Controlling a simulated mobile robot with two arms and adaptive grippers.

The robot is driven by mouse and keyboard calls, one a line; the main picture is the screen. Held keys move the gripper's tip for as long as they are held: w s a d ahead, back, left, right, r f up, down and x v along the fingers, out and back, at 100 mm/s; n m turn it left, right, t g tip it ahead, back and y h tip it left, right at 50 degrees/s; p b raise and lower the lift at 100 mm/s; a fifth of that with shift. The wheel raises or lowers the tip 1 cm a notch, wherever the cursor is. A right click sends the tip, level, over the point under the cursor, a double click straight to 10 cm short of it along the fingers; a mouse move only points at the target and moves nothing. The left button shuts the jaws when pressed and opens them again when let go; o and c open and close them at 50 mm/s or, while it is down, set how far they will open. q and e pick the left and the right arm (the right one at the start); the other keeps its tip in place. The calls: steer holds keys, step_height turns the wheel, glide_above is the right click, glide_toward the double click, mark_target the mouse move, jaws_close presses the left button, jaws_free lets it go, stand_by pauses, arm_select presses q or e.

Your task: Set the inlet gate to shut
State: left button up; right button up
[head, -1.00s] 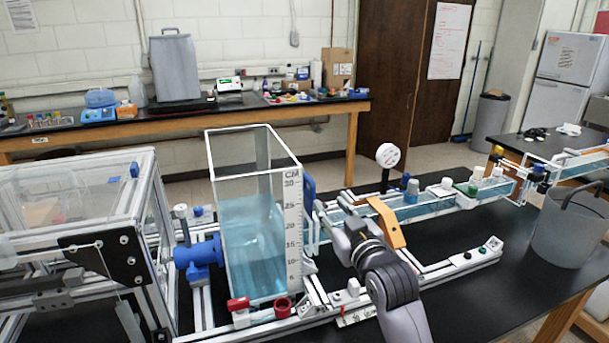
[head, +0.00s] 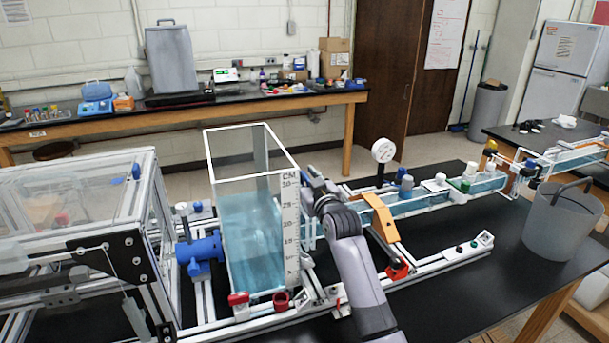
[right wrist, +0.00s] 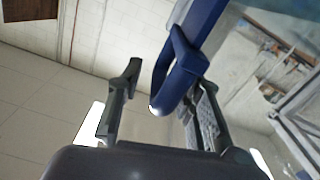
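A blue looped handle (right wrist: 180,70), apparently that of the inlet gate, shows large in the right wrist view. My right gripper (right wrist: 160,85) is open, its two fingers on either side of the loop's lower end. The left finger in that view stands apart from the loop; whether the other finger touches it I cannot tell. In the head view my right gripper (head: 318,185) is at the right side of the clear water tank (head: 258,235), and the arm hides the handle there. My left gripper is not in view.
A long water channel (head: 430,195) with several fittings runs right from the tank. An orange bracket (head: 380,216) stands close beside my right arm. A blue valve body (head: 200,250) is left of the tank. A grey bucket (head: 563,225) stands at the right table edge.

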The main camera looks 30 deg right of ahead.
jaws_close()
stand_by(0.5)
stand_by(0.4)
